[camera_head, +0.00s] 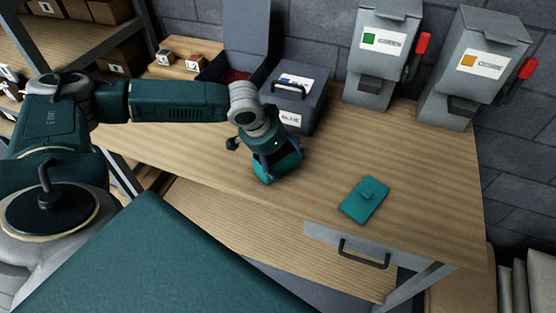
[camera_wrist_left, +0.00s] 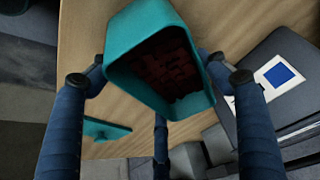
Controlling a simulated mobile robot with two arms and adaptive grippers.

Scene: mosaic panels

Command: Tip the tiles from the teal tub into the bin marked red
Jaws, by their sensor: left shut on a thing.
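My left gripper (camera_head: 272,152) is shut on the teal tub (camera_head: 282,167), near the left-middle of the table; I cannot tell whether the tub touches the wood. In the left wrist view the fingers flank the teal tub (camera_wrist_left: 122,58), which holds many dark red tiles (camera_wrist_left: 172,72). The teal lid (camera_head: 364,200) lies apart on the table to the right. An open grey bin (camera_head: 253,30) stands behind my gripper, its lid raised and red inside (camera_head: 236,75); its front label is hidden. My right gripper is out of view.
A closed grey bin (camera_head: 312,98) with a blue-marked lid stands just behind the tub, right of the open bin. Two grey dispensers, green-labelled (camera_head: 377,60) and orange-labelled (camera_head: 465,85), stand at the back right. Small marked blocks (camera_head: 192,61) sit left. The table's front right is clear around the lid.

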